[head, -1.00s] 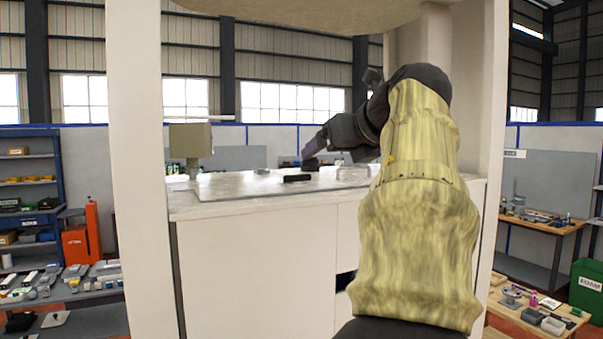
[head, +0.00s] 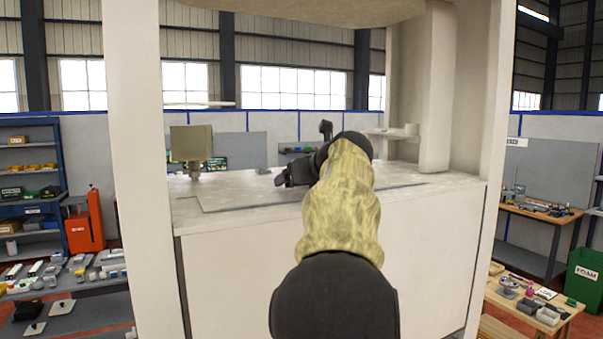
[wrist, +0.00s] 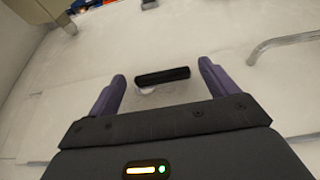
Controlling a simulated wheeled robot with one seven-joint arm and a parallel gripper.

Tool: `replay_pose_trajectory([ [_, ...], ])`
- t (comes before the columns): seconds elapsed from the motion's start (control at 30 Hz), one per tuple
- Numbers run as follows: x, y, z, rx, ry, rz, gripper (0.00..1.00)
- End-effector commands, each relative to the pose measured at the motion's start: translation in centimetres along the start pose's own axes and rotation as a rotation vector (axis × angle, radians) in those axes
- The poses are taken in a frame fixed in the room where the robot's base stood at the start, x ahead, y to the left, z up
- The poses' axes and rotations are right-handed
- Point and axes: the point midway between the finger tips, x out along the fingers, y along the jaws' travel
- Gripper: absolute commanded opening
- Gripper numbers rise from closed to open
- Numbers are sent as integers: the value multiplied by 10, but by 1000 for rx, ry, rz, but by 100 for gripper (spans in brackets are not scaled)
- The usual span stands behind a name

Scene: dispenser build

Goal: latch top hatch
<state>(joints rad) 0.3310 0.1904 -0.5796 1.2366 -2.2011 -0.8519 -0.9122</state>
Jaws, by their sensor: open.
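The top hatch (head: 235,203) appears as a thin outlined panel set in the pale top of the white cabinet. In the wrist view, a short black bar (wrist: 176,74), which looks like a latch or handle, lies on the pale surface. My gripper (wrist: 162,69) is open, its two purple fingers on either side of the bar in the picture, with a gap at each side. I cannot tell the height between fingertips and bar. In the head view my gripper (head: 282,178) is low over the hatch, and my arm hides part of it.
A bent metal handle (wrist: 285,42) is on the right in the wrist view, with a small black piece (wrist: 149,4) at the top. A boxy beige fitting (head: 191,144) stands at the cabinet top's left. White posts (head: 137,150) frame the opening.

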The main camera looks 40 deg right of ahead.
Motion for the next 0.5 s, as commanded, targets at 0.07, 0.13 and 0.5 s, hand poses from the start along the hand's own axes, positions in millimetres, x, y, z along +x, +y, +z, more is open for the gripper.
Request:
replay_pose_trajectory([
  [0.07, 2, -1, 0, 0, -1, -1, 85],
  [0.13, 2, -1, 0, 0, -1, -2, 85],
  [0.5, 2, -1, 0, 1, -1, -2, 44],
])
